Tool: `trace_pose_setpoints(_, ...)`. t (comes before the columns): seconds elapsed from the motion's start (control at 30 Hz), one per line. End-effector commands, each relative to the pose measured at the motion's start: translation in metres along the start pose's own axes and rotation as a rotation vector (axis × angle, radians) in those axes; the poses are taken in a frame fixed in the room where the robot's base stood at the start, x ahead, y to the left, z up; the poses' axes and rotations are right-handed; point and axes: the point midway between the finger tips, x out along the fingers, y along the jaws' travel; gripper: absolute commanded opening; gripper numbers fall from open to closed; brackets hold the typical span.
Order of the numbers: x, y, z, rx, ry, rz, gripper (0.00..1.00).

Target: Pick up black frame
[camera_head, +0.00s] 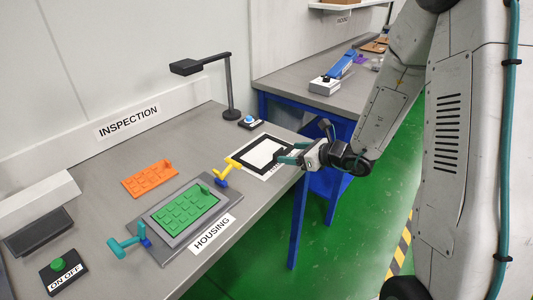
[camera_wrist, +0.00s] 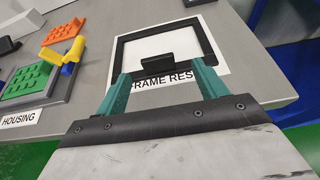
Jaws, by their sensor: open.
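The black frame (camera_wrist: 211,47) lies flat on a white sheet (camera_wrist: 165,46) labelled "FRAME RES…" on the grey table. A small black block (camera_wrist: 170,63) stands at its near side, between my fingertips in the wrist view. In the head view the black frame (camera_head: 238,156) is at the table's right end, its right part hidden by my gripper. My gripper (camera_wrist: 163,78) is open, its two teal fingers on either side of the block; I cannot tell whether they touch it. In the head view my gripper (camera_head: 290,153) reaches in from the right.
A green part (camera_head: 187,207) sits in a grey fixture (camera_head: 160,216) with a yellow clamp (camera_head: 222,175) and a teal clamp (camera_head: 125,245). An orange part (camera_head: 148,179) lies behind it. A lamp (camera_head: 230,90) and blue button (camera_head: 249,120) stand beyond the frame.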

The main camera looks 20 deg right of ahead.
Motion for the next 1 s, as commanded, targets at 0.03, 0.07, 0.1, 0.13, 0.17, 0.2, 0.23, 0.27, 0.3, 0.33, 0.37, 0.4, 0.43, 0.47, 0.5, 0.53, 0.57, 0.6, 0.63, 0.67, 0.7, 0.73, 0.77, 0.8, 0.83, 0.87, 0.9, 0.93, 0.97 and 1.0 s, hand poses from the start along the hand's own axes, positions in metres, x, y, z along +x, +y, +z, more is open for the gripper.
trace_pose_setpoints(0.03, 0.007, 0.001, -0.001, -0.001, 0.001, 0.003, 0.71)
trace_pose_setpoints(0.07, 0.010, 0.001, -0.001, -0.002, 0.001, 0.004, 0.71)
trace_pose_setpoints(0.1, 0.015, 0.002, -0.001, -0.003, 0.001, 0.004, 0.71)
trace_pose_setpoints(0.13, 0.018, 0.002, -0.001, -0.003, 0.001, 0.004, 0.71)
trace_pose_setpoints(0.17, 0.021, 0.002, -0.002, -0.003, 0.001, 0.004, 0.71)
trace_pose_setpoints(0.2, 0.027, 0.003, -0.003, -0.002, 0.002, 0.005, 0.71)
trace_pose_setpoints(0.23, 0.031, 0.003, -0.004, -0.002, 0.002, 0.005, 0.71)
trace_pose_setpoints(0.27, 0.036, 0.004, -0.004, -0.003, 0.001, 0.006, 0.71)
trace_pose_setpoints(0.3, 0.043, 0.004, -0.005, -0.003, 0.002, 0.006, 0.71)
trace_pose_setpoints(0.33, 0.047, 0.005, -0.006, -0.003, 0.002, 0.006, 0.71)
trace_pose_setpoints(0.37, 0.051, 0.004, -0.005, -0.004, 0.001, 0.006, 0.71)
trace_pose_setpoints(0.4, 0.056, 0.004, -0.005, -0.005, 0.000, 0.005, 0.71)
trace_pose_setpoints(0.43, 0.059, 0.004, -0.005, -0.005, 0.000, 0.005, 0.71)
trace_pose_setpoints(0.47, 0.062, 0.004, -0.005, -0.004, 0.000, 0.004, 0.71)
trace_pose_setpoints(0.5, 0.064, 0.004, -0.005, -0.004, 0.000, 0.004, 0.71)
trace_pose_setpoints(0.53, 0.065, 0.004, -0.005, -0.004, 0.000, 0.004, 0.71)
trace_pose_setpoints(0.57, 0.066, 0.004, -0.005, -0.005, 0.000, 0.004, 0.71)
trace_pose_setpoints(0.6, 0.066, 0.004, -0.004, -0.005, 0.000, 0.004, 0.71)
trace_pose_setpoints(0.63, 0.066, 0.004, -0.004, -0.005, 0.000, 0.004, 0.71)
trace_pose_setpoints(0.67, 0.066, 0.004, -0.004, -0.005, 0.000, 0.004, 0.71)
trace_pose_setpoints(0.7, 0.066, 0.004, -0.004, -0.005, 0.000, 0.004, 0.71)
trace_pose_setpoints(0.73, 0.065, 0.004, -0.004, -0.005, 0.000, 0.004, 0.71)
trace_pose_setpoints(0.77, 0.065, 0.004, -0.004, -0.005, 0.000, 0.004, 0.68)
trace_pose_setpoints(0.8, 0.065, 0.004, -0.004, -0.005, 0.000, 0.004, 0.57)
trace_pose_setpoints(0.83, 0.065, 0.004, -0.004, -0.005, 0.000, 0.004, 0.49)
trace_pose_setpoints(0.87, 0.065, 0.004, -0.004, -0.005, 0.000, 0.004, 0.40)
trace_pose_setpoints(0.9, 0.065, 0.004, -0.004, -0.005, 0.000, 0.004, 0.29)
trace_pose_setpoints(0.93, 0.065, 0.004, -0.004, -0.005, 0.000, 0.004, 0.22)
trace_pose_setpoints(0.97, 0.065, 0.004, -0.004, -0.005, 0.000, 0.004, 0.22)
trace_pose_setpoints(1.0, 0.065, 0.004, -0.004, -0.005, -0.001, 0.003, 0.22)
